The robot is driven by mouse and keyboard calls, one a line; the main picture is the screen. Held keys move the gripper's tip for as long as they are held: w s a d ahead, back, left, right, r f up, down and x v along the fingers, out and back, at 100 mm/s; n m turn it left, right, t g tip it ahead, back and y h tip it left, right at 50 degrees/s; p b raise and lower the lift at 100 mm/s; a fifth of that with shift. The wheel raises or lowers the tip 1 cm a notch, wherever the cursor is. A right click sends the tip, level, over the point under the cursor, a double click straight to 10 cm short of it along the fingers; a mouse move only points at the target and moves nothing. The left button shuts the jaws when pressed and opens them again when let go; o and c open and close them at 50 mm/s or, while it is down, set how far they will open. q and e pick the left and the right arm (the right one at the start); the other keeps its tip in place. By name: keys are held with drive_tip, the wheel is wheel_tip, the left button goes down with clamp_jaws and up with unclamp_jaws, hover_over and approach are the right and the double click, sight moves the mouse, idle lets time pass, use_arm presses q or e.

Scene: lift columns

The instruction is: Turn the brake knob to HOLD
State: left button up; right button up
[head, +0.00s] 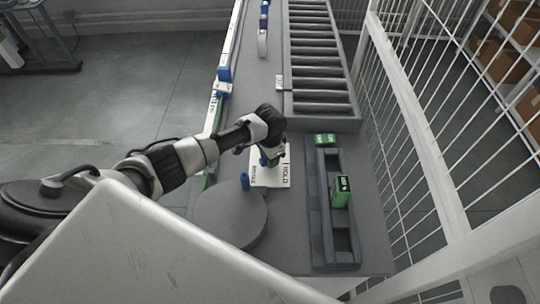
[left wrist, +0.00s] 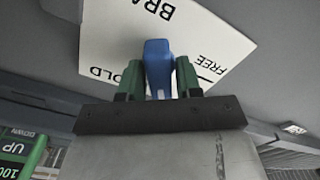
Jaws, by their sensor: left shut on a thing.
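The brake knob is blue and stands on a white label plate (head: 270,179) in the head view; the plate carries the word HOLD. In the left wrist view the blue knob (left wrist: 157,62) sits between the green fingertips of my left gripper (left wrist: 159,80), which is shut on it. The plate (left wrist: 205,30) there shows "BRA", "FREE" with a line mark, and "OLD", partly cut off or covered. In the head view my left gripper (head: 270,155) is over the plate and hides most of the knob. My right gripper is not in view.
A round grey disc (head: 230,215) with a small blue peg (head: 244,181) is left of the plate. A dark trough (head: 318,225) with a green box (head: 341,191) is to the right. A roller conveyor (head: 319,60) lies beyond. A white wire fence (head: 420,130) bounds the right.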

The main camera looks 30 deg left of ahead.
use_arm(q)
drive_tip(key=shift+m, duration=0.7)
drive_tip(key=m, duration=0.5)
drive_tip(key=o, duration=0.6)
drive_tip(key=shift+o, duration=0.2)
wheel_tip(320, 180, up, 6)
drive_tip(key=p, duration=0.5)
drive_tip(key=shift+p, duration=0.3)
drive_tip(key=shift+r+p, duration=0.9)
drive_tip(key=shift+r, duration=0.65)
